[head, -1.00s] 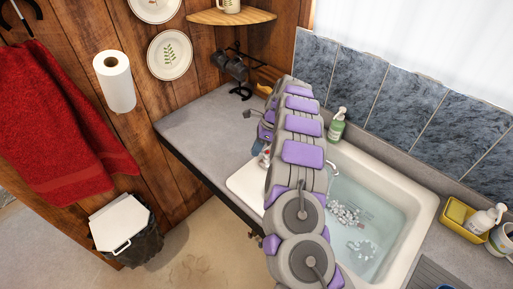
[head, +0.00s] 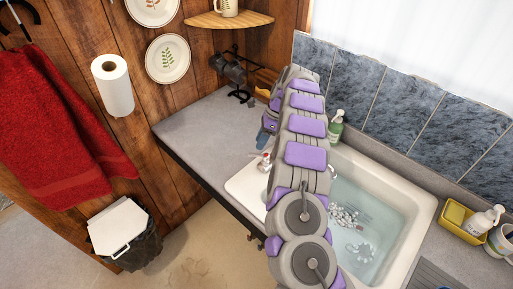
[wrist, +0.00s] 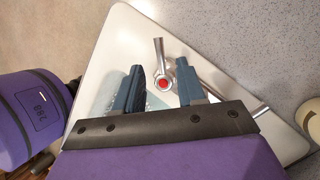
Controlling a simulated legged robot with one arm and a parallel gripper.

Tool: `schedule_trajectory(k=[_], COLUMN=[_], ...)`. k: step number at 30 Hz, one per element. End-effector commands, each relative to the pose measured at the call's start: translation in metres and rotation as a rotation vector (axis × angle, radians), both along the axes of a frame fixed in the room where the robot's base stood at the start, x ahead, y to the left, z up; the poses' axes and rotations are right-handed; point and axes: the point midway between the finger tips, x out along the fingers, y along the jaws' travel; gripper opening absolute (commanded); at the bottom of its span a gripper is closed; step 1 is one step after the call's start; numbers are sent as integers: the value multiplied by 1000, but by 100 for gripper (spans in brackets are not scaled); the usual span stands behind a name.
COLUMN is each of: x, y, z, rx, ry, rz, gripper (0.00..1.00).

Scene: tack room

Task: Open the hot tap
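The hot tap (wrist: 163,84), metal with a red round cap, stands on the white sink's corner in the wrist view. Its bar handle (wrist: 158,52) points toward the top of that picture. My gripper (wrist: 160,84) is open, with the red cap showing between its two dark fingers. No contact with the tap can be made out. In the head view my arm covers most of the tap area, and a small red-and-white part (head: 265,161) shows left of the arm.
The sink (head: 411,199) holds water and several small pale items. A green soap bottle (head: 336,127) stands behind it. A yellow caddy (head: 463,222) is at the right. The grey counter (head: 203,137) left of the sink is mostly clear.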

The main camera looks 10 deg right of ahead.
Motion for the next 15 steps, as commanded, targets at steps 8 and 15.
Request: schedule_trajectory(k=[8, 15], x=[7, 10], y=[-20, -36], z=[43, 78], rx=[-2, -2], ry=[-3, -3], rz=[-1, -1], gripper=[39, 39])
